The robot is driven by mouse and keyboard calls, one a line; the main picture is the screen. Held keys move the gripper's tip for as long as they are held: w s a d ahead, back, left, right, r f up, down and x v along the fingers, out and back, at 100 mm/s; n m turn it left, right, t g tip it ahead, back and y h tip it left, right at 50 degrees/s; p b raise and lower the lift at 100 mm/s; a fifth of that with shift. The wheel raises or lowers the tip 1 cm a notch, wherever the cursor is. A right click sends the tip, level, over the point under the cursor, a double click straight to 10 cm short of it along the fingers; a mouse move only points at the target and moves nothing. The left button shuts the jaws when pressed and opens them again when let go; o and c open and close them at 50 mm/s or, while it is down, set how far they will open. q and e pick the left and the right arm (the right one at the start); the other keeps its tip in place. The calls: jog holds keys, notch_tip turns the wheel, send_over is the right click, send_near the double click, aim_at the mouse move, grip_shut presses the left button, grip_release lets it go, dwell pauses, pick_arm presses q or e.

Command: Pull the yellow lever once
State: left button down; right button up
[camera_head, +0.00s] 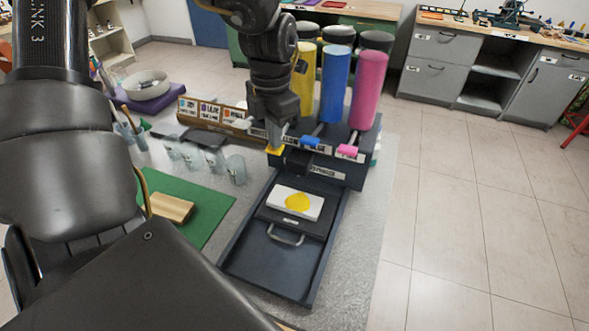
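The yellow lever (276,150) sticks out at the left end of the dark paint dispenser (330,170), below the yellow cylinder (303,78). My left gripper (277,138) points down right at the yellow lever, its tips at or just above it; whether they touch it I cannot tell. The arm hides part of the lever and cylinder, and the finger opening is too small to make out. A white block (284,202) with a yellow paint blob (297,202) lies on the dark tray (270,262) in front of the dispenser. My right gripper is not in view.
Blue (311,141) and pink (348,150) levers sit just right of the yellow one, under blue (335,85) and pink (368,90) cylinders. Clear cups (235,169) stand to the left, near a green mat (213,203) with a wooden block (170,206). The floor at right is clear.

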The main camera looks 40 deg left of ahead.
pick_arm(q)
jog(key=shift+r+p, duration=1.65)
jog(key=shift+r, duration=1.15)
notch_tip(320, 180, up, 6)
jog(key=p, duration=0.3)
jog(key=shift+p, duration=0.35)
